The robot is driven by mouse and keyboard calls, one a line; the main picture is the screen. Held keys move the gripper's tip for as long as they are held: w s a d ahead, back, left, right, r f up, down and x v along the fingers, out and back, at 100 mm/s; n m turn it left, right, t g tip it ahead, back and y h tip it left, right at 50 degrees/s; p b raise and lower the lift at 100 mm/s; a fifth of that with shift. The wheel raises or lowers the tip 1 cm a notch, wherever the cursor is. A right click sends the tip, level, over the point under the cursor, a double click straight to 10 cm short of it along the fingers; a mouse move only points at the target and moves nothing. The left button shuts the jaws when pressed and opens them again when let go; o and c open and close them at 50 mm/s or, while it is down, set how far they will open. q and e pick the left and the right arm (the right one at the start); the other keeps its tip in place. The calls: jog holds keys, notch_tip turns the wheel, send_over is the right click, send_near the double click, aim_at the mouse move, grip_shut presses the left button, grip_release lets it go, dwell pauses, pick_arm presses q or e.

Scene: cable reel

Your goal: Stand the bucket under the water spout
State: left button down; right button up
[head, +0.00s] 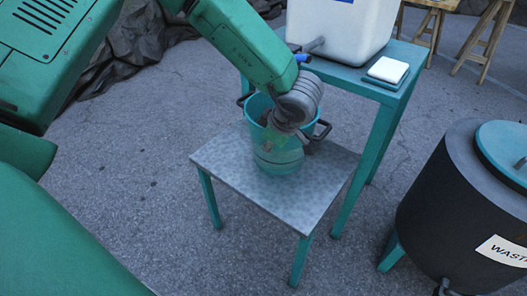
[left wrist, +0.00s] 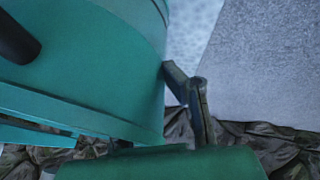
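The teal bucket (head: 278,163) stands upright on the low grey-topped table (head: 222,162), with dark handles out to its left and right. Its near surface fills the left of the left wrist view (left wrist: 85,60). My right gripper is out of view.
A white block (head: 388,69) lies on the taller teal table (head: 375,95), beside the tank. A dark waste barrel (head: 455,200) with a teal lid stands at the right. Wooden trestles (head: 480,40) are behind. The low table's front part is clear.

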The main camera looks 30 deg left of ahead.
pick_arm(q)
jog(key=shift+w+a, duration=0.3)
jog(key=shift+a, duration=0.2)
jog(key=shift+w+a, duration=0.25)
jog(key=shift+a, duration=0.2)
jog(key=f+b, duration=0.3)
jog(key=shift+w+a+f, duration=0.1)
jog(key=shift+a+f, duration=0.2)
jog(key=shift+f, duration=0.1)
jog(key=shift+r, duration=0.2)
jog(key=c, duration=1.7)
grip_release()
jog(key=p+v, duration=0.5)
jog(key=v, duration=0.7)
jog(key=shift+f, duration=0.1)
